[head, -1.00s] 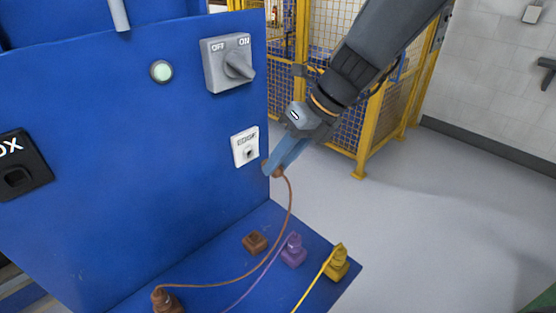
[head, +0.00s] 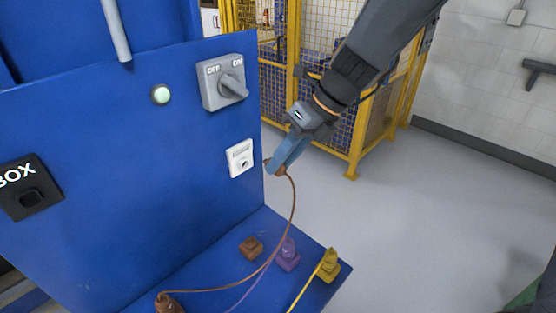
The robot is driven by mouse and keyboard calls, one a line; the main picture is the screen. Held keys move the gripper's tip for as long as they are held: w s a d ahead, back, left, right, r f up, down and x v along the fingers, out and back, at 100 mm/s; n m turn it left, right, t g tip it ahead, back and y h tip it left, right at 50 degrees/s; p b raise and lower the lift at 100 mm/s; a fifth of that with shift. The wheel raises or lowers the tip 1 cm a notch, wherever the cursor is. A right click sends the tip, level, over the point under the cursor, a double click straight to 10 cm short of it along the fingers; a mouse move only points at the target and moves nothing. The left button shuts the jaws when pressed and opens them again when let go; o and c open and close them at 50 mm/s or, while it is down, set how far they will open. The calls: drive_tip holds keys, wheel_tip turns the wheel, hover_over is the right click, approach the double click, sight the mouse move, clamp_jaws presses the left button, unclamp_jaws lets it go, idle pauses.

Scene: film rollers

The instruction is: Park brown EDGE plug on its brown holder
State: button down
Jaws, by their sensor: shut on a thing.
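My gripper (head: 276,167) is shut on the brown plug (head: 279,171), just right of the blue panel's edge and apart from the white EDGE socket (head: 240,158). The fingers hide most of the plug. A brown cable (head: 290,215) hangs from the plug and runs down to a brown cable base (head: 168,303) at the lower left of the blue shelf. The brown holder (head: 251,247), a small block, sits on the shelf below my gripper with no plug in it.
A purple plug (head: 287,255) and a yellow plug (head: 328,266) stand on their holders to the right of the brown one. The blue panel (head: 110,170) bears an OFF/ON switch (head: 223,83), a pale lamp (head: 161,95) and a black BOX socket (head: 30,188). Open floor lies right.

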drive_tip(key=p+v, duration=0.6)
drive_tip(key=v, duration=0.1)
drive_tip(key=shift+p, duration=0.4)
idle(0.3)
drive_tip(key=shift+f, duration=0.1)
